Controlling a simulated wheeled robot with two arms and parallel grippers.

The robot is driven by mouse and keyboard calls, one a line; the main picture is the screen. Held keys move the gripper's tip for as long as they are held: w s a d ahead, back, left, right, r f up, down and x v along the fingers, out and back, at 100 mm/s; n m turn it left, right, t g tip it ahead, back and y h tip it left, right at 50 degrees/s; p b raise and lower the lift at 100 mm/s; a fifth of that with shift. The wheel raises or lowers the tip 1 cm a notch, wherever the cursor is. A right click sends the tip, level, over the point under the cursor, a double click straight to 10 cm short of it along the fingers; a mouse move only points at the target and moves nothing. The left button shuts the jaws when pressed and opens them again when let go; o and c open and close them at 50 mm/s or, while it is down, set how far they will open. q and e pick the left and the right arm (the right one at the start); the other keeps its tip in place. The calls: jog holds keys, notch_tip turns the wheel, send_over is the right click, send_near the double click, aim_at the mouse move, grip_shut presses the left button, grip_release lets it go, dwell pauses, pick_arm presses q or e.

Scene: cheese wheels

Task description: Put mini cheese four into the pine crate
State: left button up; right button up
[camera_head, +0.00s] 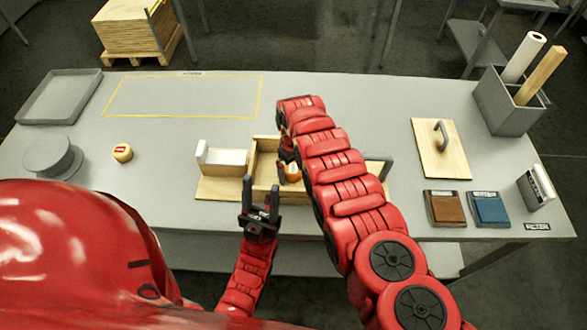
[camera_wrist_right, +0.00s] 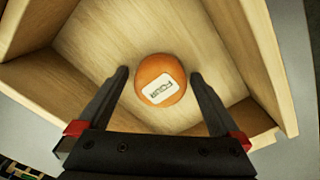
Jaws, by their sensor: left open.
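Mini cheese four (camera_wrist_right: 161,80), a small orange wheel with a white label reading FOUR, lies inside the pine crate (camera_wrist_right: 235,40) on its wooden floor. In the head view a bit of the orange cheese (camera_head: 293,171) shows in the crate (camera_head: 255,160), partly hidden by my right arm. My right gripper (camera_wrist_right: 160,72) is open above the crate floor, one finger on each side of the cheese, with visible gaps on both sides. My left gripper (camera_head: 260,192) is open and empty at the crate's near left side.
A pale yellow cheese with a red label (camera_head: 122,152) sits at the left beside a grey round stand (camera_head: 50,157). A white block in a wooden holder (camera_head: 222,158) adjoins the crate's left. A handled board (camera_head: 440,155) lies right. The yellow-outlined area (camera_head: 185,97) is clear.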

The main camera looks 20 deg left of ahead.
aim_at(294, 168)
jog(key=shift+r, duration=0.25)
jog(key=shift+r+p, duration=0.45)
jog(key=shift+r, duration=0.85)
notch_tip(294, 168, up, 9)
jog(key=b, duration=0.2)
jog(key=shift+r, duration=0.2)
